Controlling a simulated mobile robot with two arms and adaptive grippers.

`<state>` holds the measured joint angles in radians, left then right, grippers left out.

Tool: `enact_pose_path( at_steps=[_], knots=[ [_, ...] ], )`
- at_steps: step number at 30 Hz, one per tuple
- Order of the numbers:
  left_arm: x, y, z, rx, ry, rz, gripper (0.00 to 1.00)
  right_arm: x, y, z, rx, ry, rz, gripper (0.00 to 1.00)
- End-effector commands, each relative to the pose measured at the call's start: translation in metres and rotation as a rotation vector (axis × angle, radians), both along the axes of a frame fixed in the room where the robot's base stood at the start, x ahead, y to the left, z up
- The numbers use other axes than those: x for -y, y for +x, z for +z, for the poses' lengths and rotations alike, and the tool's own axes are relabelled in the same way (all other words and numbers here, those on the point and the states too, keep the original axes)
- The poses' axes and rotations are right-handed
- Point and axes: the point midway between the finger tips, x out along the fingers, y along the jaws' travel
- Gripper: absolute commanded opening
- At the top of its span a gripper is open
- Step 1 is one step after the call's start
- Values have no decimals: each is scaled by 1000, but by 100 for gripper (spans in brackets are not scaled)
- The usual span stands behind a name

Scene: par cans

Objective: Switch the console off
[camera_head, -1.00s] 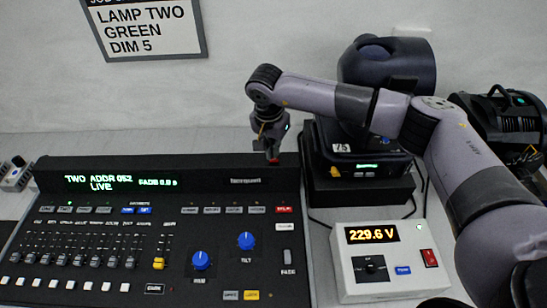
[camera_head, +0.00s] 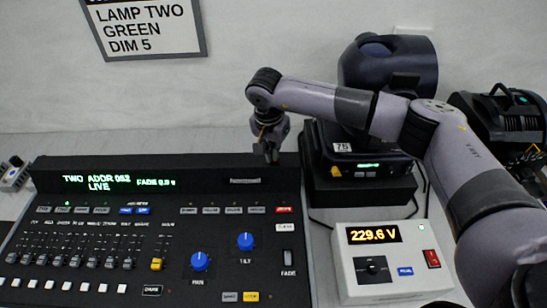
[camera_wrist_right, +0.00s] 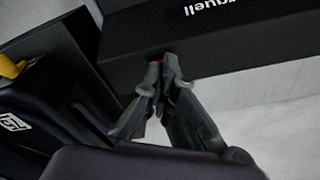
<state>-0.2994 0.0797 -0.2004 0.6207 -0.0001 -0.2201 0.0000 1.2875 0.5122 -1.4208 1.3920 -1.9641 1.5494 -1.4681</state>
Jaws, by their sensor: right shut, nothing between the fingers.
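The black lighting console (camera_head: 110,225) fills the lower left of the head view; its display (camera_head: 97,182) is lit and reads "TWO ADDR 052 LIVE". My right gripper (camera_head: 271,158) points down at the console's back right edge; its fingers are shut and empty. In the right wrist view its fingertips (camera_wrist_right: 163,62) meet at the back of the console (camera_wrist_right: 225,45), over a small red part (camera_wrist_right: 157,62) they mostly hide. I cannot tell whether they touch it. My left gripper is not in view.
A lamp unit (camera_head: 360,160) on a black box stands close right of my gripper. A white meter box (camera_head: 385,262) reading 229.6 V with a red switch (camera_head: 430,258) sits right of the console. A wall sign (camera_head: 150,28) hangs behind. The strip behind the console is clear.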

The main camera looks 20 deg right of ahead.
Motion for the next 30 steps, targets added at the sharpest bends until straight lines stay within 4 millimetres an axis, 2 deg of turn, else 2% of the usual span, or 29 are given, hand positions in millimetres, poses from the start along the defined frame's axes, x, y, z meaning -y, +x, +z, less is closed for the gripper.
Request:
enact_pose_path(
  at_steps=[4, 10, 30],
  knots=[
    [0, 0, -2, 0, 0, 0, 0, 0, 0, -3, -1, -1, 0, 0],
    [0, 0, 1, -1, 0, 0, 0, 0, 0, 3, -1, -1, 0, 0],
    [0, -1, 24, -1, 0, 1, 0, 0, 0, 57, 0, 0, 0, 0]
  ],
)
